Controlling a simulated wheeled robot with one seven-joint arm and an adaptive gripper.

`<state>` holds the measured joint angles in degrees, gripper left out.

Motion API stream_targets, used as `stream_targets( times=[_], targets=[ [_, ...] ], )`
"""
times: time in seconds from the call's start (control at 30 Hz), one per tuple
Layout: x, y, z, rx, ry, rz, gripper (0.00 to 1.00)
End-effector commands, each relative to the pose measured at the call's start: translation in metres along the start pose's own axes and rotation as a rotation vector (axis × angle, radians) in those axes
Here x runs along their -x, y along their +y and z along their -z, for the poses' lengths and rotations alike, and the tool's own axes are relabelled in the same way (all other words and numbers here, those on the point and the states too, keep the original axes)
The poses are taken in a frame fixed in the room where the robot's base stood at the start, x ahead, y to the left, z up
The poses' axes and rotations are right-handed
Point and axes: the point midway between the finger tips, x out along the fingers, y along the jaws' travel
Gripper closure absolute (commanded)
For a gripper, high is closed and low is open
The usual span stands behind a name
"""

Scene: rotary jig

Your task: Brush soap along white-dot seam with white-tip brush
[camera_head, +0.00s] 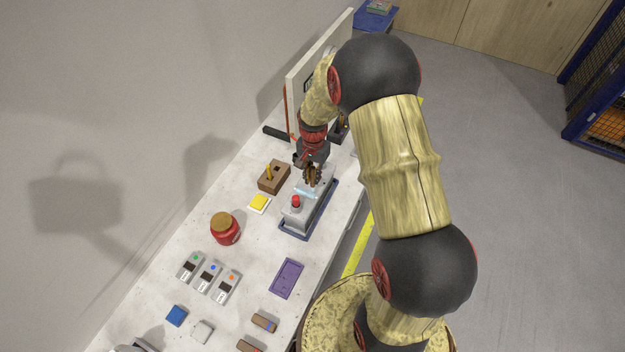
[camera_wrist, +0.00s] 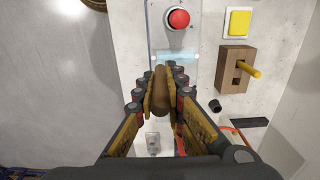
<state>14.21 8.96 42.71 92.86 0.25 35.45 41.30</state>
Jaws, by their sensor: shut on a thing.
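My gripper (camera_wrist: 160,92) is shut on a brown brush handle (camera_wrist: 160,88), seen nearly end-on in the wrist view. The brush's tip is hidden, so its colour does not show. In the head view my gripper (camera_head: 312,174) is low over the far end of a grey jig (camera_head: 296,219) with a red button (camera_head: 295,201). A pale blue translucent strip (camera_head: 305,192) lies across the jig, just in front of the fingers; it also shows in the wrist view (camera_wrist: 176,57). I cannot tell whether the brush touches the jig.
A brown block (camera_head: 273,179) with a yellow peg and a yellow pad (camera_head: 259,203) stand left of the jig. A red jar (camera_head: 225,229), several small grey devices and a purple tray (camera_head: 287,278) are nearer. A white panel (camera_head: 304,88) stands behind.

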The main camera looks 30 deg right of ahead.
Motion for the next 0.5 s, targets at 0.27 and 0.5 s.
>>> stream_targets(
  times=[0.27, 0.5],
  targets=[
    [0.028, -0.001, 0.006, 0.004, 0.001, 0.001, 1.00],
    [0.041, -0.002, 0.009, 0.006, 0.001, 0.001, 1.00]
  ],
)
